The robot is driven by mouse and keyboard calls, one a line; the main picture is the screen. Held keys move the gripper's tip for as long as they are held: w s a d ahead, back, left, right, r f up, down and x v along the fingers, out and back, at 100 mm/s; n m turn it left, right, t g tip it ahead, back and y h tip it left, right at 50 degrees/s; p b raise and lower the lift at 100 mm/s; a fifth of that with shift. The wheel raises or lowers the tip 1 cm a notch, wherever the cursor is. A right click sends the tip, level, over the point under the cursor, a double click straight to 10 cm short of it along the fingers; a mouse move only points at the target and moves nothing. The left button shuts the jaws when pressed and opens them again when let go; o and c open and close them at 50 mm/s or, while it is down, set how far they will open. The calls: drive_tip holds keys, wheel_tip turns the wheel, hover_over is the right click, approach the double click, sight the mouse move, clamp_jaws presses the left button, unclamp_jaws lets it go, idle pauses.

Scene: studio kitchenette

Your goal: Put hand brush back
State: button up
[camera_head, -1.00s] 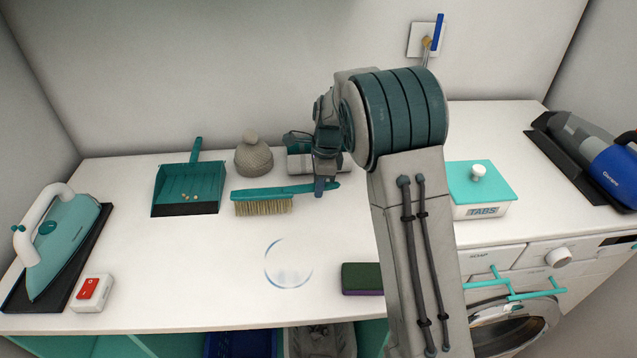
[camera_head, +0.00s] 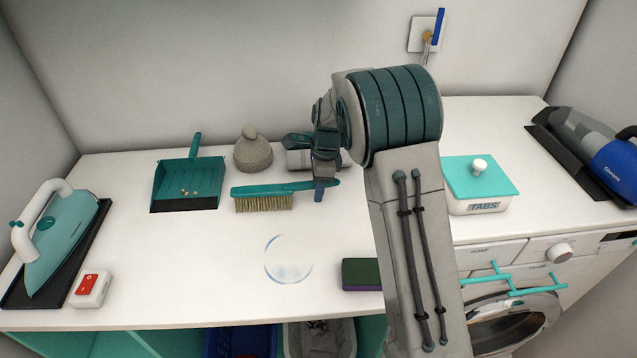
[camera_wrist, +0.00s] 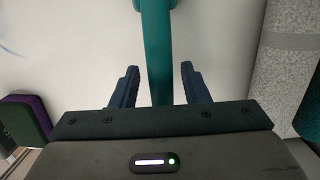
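The hand brush (camera_head: 263,195), with a teal handle and pale bristles, lies on the white counter (camera_head: 215,260), bristles down, to the right of the teal dustpan (camera_head: 188,180). Small crumbs lie in the dustpan. My gripper (camera_head: 322,188) is at the right end of the brush handle. In the wrist view, the teal handle (camera_wrist: 157,50) runs between the two dark fingers of my gripper (camera_wrist: 159,88). The fingers stand apart, with a gap on each side of the handle.
A grey knitted-looking object (camera_head: 253,152) stands behind the brush, and a grey roll (camera_head: 300,159) lies behind my gripper. A green and purple sponge (camera_head: 361,275), an iron (camera_head: 60,235), a red switch (camera_head: 90,288) and a TABS box (camera_head: 480,187) stand around. The front middle has free room.

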drive_tip(key=shift+d+r, duration=0.15)
drive_tip(key=shift+r, duration=0.05)
wheel_tip(320, 180, up, 13)
drive_tip(key=d, duration=0.1)
drive_tip(key=shift+d+r, duration=0.15)
drive_tip(key=shift+d, duration=0.2)
drive_tip(key=s+d+n+t, duration=0.1)
drive_tip(key=s+d+n, duration=0.2)
drive_tip(key=s+n, duration=0.3)
drive_tip(key=s+d+n+t+h, duration=0.1)
drive_tip(key=s+d+n, duration=0.3)
drive_tip(key=s, duration=1)
drive_tip(key=s+d+n+t, duration=0.1)
drive_tip(key=s+d+n, duration=0.3)
drive_tip(key=s+n, duration=0.3)
drive_tip(key=s, duration=0.3)
drive_tip(key=shift+s+n+h, duration=0.25)
drive_tip(key=shift+n+h, duration=0.05)
